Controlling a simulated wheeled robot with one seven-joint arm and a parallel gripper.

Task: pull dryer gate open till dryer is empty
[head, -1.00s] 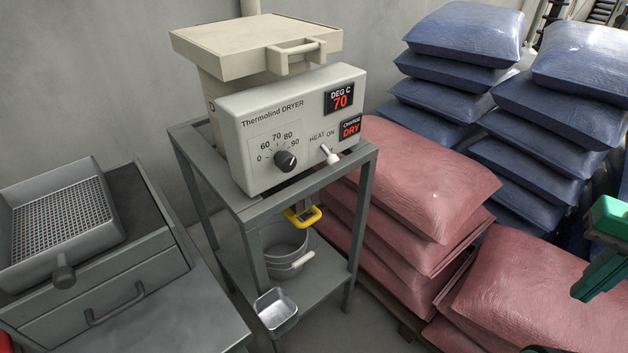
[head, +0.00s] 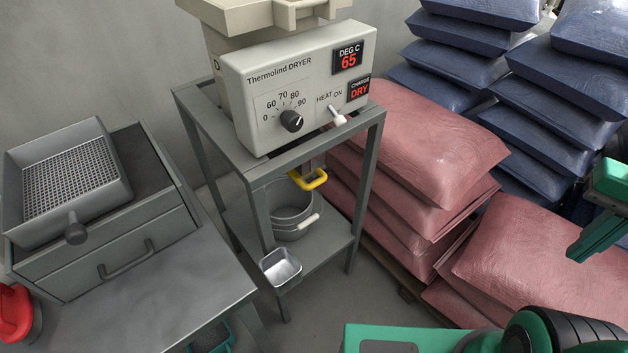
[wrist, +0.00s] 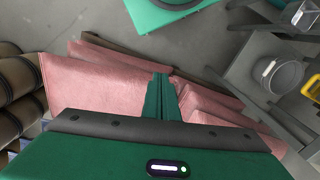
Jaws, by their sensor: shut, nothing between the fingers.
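The dryer (head: 295,80) is a cream box with a dial, reading 65 and DRY, on a grey metal stand (head: 375,140). The dryer gate's yellow handle (head: 308,181) sticks out beneath it, above a grey bucket (head: 290,205) on the lower shelf. My gripper (head: 582,248), green, is at the right edge of the head view, well apart from the handle. Its fingers are together and empty in the wrist view (wrist: 160,80). There, the bucket (wrist: 281,75) and the yellow handle (wrist: 312,88) show at the right edge. The bucket's contents cannot be made out.
Pink sacks (head: 420,150) are stacked right of the stand, with blue sacks (head: 470,55) behind. A small metal tray (head: 281,268) is at the stand's front corner. A grey bench (head: 150,290) with a mesh tray (head: 70,180) is left. Bare floor lies before the stand.

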